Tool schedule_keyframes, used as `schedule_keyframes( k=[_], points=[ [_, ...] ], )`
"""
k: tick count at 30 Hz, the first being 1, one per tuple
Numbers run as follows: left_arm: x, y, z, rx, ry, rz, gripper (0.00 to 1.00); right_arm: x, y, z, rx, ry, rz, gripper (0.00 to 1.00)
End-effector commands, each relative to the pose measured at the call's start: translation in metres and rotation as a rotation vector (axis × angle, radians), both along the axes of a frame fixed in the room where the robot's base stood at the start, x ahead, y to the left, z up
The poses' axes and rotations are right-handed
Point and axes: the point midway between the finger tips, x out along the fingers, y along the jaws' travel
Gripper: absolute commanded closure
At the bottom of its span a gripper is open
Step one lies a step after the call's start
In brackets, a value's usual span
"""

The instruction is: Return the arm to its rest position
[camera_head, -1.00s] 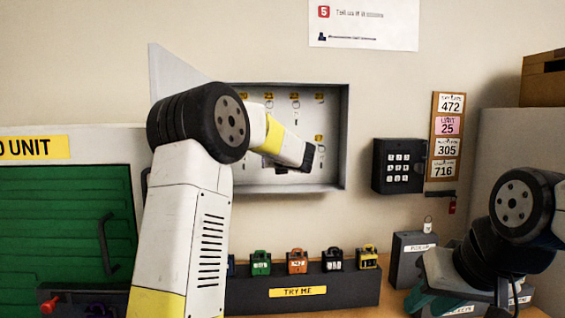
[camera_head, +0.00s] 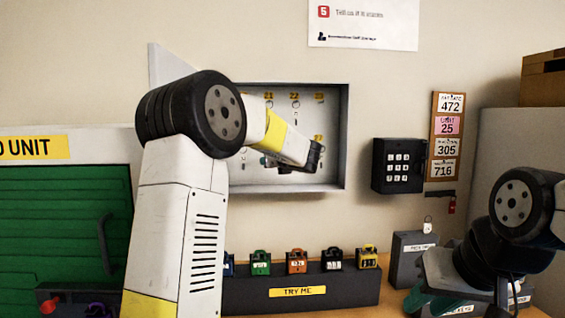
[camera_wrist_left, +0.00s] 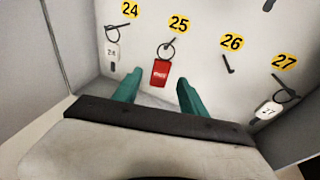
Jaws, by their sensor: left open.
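My left arm reaches from below into an open grey key cabinet (camera_head: 346,140) on the wall. In the left wrist view my left gripper (camera_wrist_left: 157,92) is open, its two teal fingers apart and empty. A red key tag (camera_wrist_left: 160,73) hangs from the hook marked 25, just beyond the fingers and apart from them. White tags hang at 24 (camera_wrist_left: 112,52) and 27 (camera_wrist_left: 267,111); hook 26 (camera_wrist_left: 228,65) is bare. My right gripper (camera_head: 430,285) is low at the right of the head view, partly hidden by its own arm; its opening is unclear.
A black keypad (camera_head: 398,165) and a board of number cards (camera_head: 432,140) are right of the cabinet. Below, several coloured padlocks stand on a dark TRY ME block (camera_head: 250,296). A green shutter (camera_head: 60,220) is at left. The cabinet walls stand close around my left gripper.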

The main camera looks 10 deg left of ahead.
Motion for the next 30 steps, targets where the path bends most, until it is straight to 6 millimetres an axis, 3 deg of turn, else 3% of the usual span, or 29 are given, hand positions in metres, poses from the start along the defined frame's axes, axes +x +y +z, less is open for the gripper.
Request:
schedule_keyframes(
  k=[9,11,14,18,22,27,30],
  points=[
    [-0.038,-0.022,0.008,-0.007,-0.001,0.002,0.5,0.0,0.0,0.0,0.0,0.0,0.0,0.69],
    [-0.047,-0.019,0.009,-0.042,-0.004,0.018,0.5,0.0,0.0,0.0,0.0,0.0,0.0,0.69],
    [-0.077,-0.003,0.002,-0.201,-0.019,0.089,0.5,0.0,0.0,0.0,0.0,0.0,0.0,0.69],
    [-0.154,0.026,-0.024,-0.628,-0.075,0.295,0.5,0.0,0.0,0.0,0.0,0.0,0.0,0.69],
    [-0.238,0.032,-0.061,-1.089,-0.153,0.558,0.5,0.0,0.0,0.0,0.0,0.0,0.0,0.69],
    [-0.337,0.007,-0.105,-1.664,-0.27,0.955,0.5,0.0,0.0,0.0,0.0,0.0,0.0,0.69],
    [-0.382,-0.017,-0.124,-1.948,-0.329,1.193,0.5,0.0,0.0,0.0,0.0,0.0,0.0,0.69]
  ],
)
